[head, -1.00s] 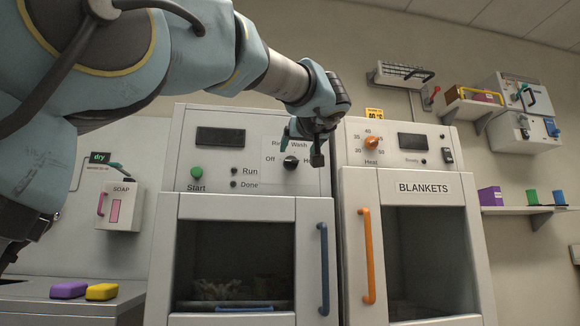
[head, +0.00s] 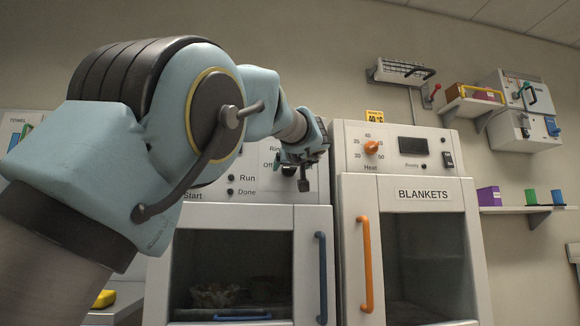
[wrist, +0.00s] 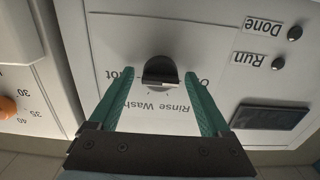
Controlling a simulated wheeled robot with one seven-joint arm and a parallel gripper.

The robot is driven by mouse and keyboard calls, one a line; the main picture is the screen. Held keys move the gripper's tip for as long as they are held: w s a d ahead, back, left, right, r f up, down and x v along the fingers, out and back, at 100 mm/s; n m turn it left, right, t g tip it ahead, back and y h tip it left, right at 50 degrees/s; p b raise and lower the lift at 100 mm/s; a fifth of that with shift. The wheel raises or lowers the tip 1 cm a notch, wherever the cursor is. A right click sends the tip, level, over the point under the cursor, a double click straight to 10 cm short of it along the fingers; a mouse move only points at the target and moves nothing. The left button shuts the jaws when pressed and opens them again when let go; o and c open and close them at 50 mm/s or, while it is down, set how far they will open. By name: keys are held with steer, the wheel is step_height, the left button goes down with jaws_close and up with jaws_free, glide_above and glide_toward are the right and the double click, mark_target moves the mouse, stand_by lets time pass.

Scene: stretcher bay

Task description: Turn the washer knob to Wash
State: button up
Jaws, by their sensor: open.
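The washer knob (wrist: 160,72) is black and round with a raised grip bar, on the white washer panel. In the wrist view, which shows the panel upside down, Rinse and Wash are printed below the knob, Off to its right and Hot to its left. The bar lies roughly sideways; I cannot tell which end points. My gripper (wrist: 152,74) is open, with one green finger on each side of the knob and gaps between. In the head view my gripper (head: 300,170) is in front of the washer panel and largely hides the knob.
The washer door (head: 245,222) with a blue handle (head: 321,277) is below the panel. The blanket cabinet (head: 425,193) with its orange handle (head: 365,263) and Heat knob (head: 371,148) stands close on the right. Wall shelves are farther right.

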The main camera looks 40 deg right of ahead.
jaws_close()
stand_by(0.5)
steer(key=m+b, duration=0.1)
steer(key=m, duration=0.4)
steer(key=shift+f+m+b, duration=0.1)
steer(key=shift+m+b, duration=0.2)
steer(key=shift+b, duration=0.05)
steer(key=m, duration=0.6)
steer(key=shift+s+d, duration=0.1)
steer(key=shift+d, duration=0.05)
steer(key=m+p, duration=0.1)
steer(key=m, duration=0.5)
steer(key=shift+m, duration=0.4)
steer(key=m, duration=0.1)
steer(key=m+p, duration=0.1)
steer(key=m, duration=0.3)
steer(key=shift+f+p, duration=0.25)
steer(key=shift+p, duration=0.1)
steer(key=shift+m, duration=0.3)
